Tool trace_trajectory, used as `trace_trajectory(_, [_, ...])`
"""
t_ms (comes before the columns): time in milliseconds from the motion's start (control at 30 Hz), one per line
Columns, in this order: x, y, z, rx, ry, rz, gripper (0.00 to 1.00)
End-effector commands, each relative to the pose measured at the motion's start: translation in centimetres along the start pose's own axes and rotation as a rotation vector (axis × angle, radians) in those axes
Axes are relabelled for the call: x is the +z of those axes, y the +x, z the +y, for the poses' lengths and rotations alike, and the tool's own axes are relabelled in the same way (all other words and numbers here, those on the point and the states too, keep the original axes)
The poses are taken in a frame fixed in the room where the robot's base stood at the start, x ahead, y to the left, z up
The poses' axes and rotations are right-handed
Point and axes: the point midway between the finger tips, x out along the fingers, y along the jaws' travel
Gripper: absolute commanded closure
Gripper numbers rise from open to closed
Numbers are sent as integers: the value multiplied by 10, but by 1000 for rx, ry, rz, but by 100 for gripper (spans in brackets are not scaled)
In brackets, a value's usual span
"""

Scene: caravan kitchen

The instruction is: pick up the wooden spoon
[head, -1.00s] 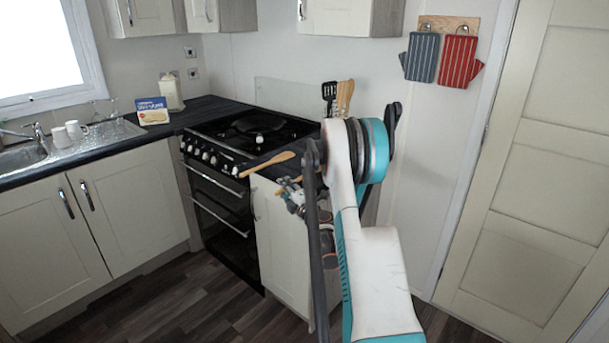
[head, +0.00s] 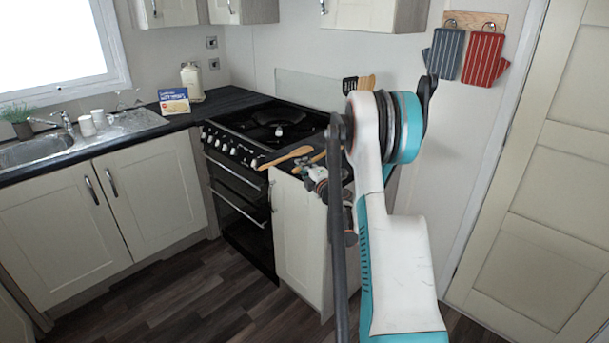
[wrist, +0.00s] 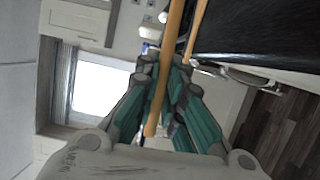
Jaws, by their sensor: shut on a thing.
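My gripper (wrist: 163,80) is shut on a wooden handle, taken to be the wooden spoon (wrist: 172,38). In the wrist view the handle runs between the fingers and out of the top edge, so its far end is cut off. In the head view my gripper (head: 316,178) is at the counter right of the cooker, partly hidden by my arm. A short part of the held spoon (head: 309,162) shows just above it.
A second wooden utensil (head: 287,157) lies close by, at the counter's edge beside the cooker (head: 262,130). It also seems to show in the wrist view (wrist: 197,28). Upright utensils (head: 364,83) stand behind my arm. The floor (head: 150,300) in front is clear.

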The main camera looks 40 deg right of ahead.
Motion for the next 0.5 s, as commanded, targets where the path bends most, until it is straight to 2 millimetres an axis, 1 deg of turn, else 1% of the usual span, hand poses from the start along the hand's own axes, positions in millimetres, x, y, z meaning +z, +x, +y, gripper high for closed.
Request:
trace_trajectory(33, [0,0,21,0,0,0,100])
trace_trajectory(200, [2,0,67,0,0,0,100])
trace_trajectory(333, [2,1,95,0,0,0,100])
trace_trajectory(500, [3,1,119,0,0,0,100])
